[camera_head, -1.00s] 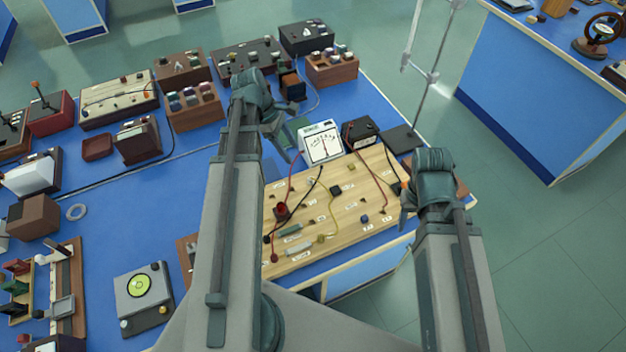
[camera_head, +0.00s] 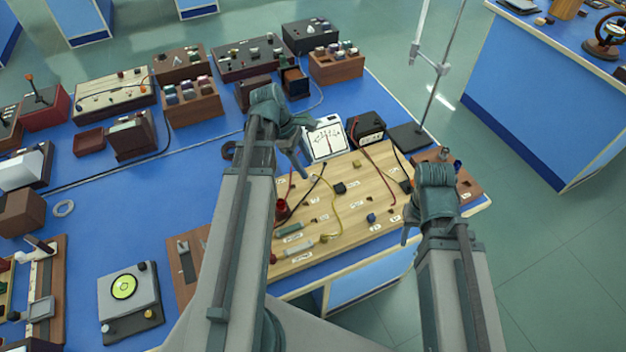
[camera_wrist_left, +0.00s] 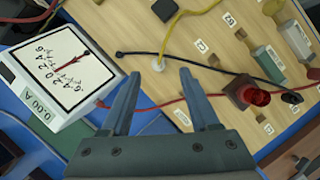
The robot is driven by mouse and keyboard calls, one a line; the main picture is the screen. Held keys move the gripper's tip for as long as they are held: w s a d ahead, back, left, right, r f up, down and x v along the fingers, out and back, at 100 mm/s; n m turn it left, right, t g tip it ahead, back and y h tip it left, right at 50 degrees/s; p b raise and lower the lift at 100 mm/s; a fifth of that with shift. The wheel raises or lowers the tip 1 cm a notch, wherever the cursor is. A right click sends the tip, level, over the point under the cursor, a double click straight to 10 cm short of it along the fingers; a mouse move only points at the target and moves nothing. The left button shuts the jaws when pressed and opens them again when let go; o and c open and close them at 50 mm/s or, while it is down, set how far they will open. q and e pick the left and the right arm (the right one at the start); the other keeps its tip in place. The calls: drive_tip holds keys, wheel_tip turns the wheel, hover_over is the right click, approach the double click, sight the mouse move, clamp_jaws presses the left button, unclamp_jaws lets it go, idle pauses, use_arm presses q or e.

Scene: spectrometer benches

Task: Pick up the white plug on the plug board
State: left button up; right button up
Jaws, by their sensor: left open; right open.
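The light wooden plug board (camera_head: 352,218) lies at the right end of the blue bench. In the left wrist view, a small white plug (camera_wrist_left: 157,65) sits on the board with a yellow cable running up from it. My left gripper (camera_wrist_left: 159,74) is open, with its fingertips on either side of the plug in that picture; contact cannot be told. In the head view my left gripper (camera_head: 302,168) is over the board's back left part, and I cannot make out the white plug there. My right gripper (camera_head: 406,226) is open and empty by the board's right edge.
A white meter (camera_head: 326,139) stands behind the board, close to my left gripper; it also shows in the left wrist view (camera_wrist_left: 62,70). A black box (camera_head: 367,128) is beside it. A red plug (camera_wrist_left: 257,96) and a black cable (camera_wrist_left: 205,64) are near the white plug.

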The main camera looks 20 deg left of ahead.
sight(313, 175)
use_arm(q)
drive_tip(key=b+x, duration=0.3)
drive_tip(key=x, duration=0.1)
drive_tip(key=shift+w+f, duration=0.1)
drive_tip(key=shift+f, duration=0.05)
drive_tip(key=shift+c, duration=0.2)
clamp_jaws()
